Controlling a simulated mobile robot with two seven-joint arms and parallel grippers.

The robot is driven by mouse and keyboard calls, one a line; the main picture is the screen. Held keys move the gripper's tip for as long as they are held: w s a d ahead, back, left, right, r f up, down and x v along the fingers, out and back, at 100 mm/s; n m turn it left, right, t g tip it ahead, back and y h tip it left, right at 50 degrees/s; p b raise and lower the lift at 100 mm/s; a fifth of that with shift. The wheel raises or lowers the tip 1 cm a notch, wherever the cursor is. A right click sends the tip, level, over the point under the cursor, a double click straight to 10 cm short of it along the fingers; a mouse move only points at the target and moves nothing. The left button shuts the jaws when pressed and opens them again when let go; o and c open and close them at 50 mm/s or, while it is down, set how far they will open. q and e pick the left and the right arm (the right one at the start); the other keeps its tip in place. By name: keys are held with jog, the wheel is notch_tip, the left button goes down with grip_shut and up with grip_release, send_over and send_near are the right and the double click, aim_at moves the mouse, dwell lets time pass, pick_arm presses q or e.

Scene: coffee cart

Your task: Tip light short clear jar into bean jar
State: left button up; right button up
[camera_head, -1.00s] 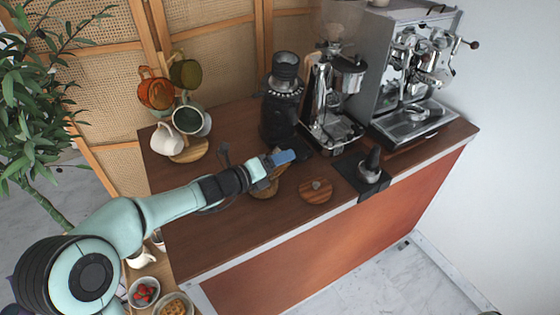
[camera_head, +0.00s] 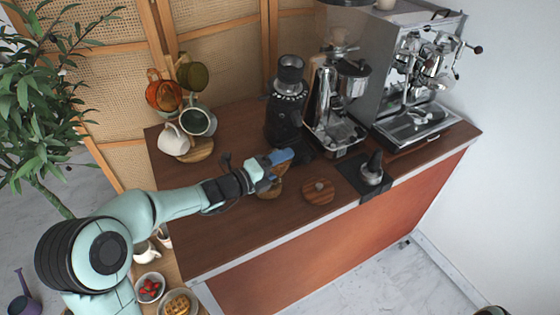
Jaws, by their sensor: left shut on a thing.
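My left gripper (camera_head: 279,158) reaches in from the left over the middle of the wooden counter. It is shut, with the short clear jar too hidden or too small to make out in it. Just below the gripper, a brown round thing (camera_head: 271,191) shows partly; it may be the bean jar, but the hand and wrist cover much of it. A round wooden lid with a pale knob (camera_head: 318,191) lies on the counter to the right of it. My right gripper is not in view.
A black grinder (camera_head: 286,112) stands close behind the gripper. An espresso machine (camera_head: 405,85), another grinder (camera_head: 335,110) and a tamper on a dark mat (camera_head: 371,172) are to the right. A mug tree (camera_head: 195,149) stands at left. The front-left counter (camera_head: 225,235) is clear.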

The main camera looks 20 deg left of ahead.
pick_arm(q)
jog(key=shift+w+a+r+n+t+h+p, duration=0.15)
jog(key=shift+r+n+t+h+p, duration=0.3)
jog(key=shift+n+p, duration=0.55)
jog(key=shift+w+a+r+n+t+p, duration=0.1)
jog(key=shift+a+r+n+t+p, duration=0.15)
jog(key=shift+n+p, duration=0.35)
jog(key=shift+a+r+n+t+p, duration=0.1)
jog(key=shift+r+n+t+p, duration=0.15)
jog(key=shift+n+p, duration=0.35)
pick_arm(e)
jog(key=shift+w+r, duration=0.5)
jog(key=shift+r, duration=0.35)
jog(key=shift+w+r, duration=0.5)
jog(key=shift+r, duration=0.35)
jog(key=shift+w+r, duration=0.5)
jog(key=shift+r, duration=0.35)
pick_arm(q)
jog(key=shift+a+r+n, duration=0.1)
jog(key=shift+r+n, duration=0.05)
jog(key=shift+n, duration=0.35)
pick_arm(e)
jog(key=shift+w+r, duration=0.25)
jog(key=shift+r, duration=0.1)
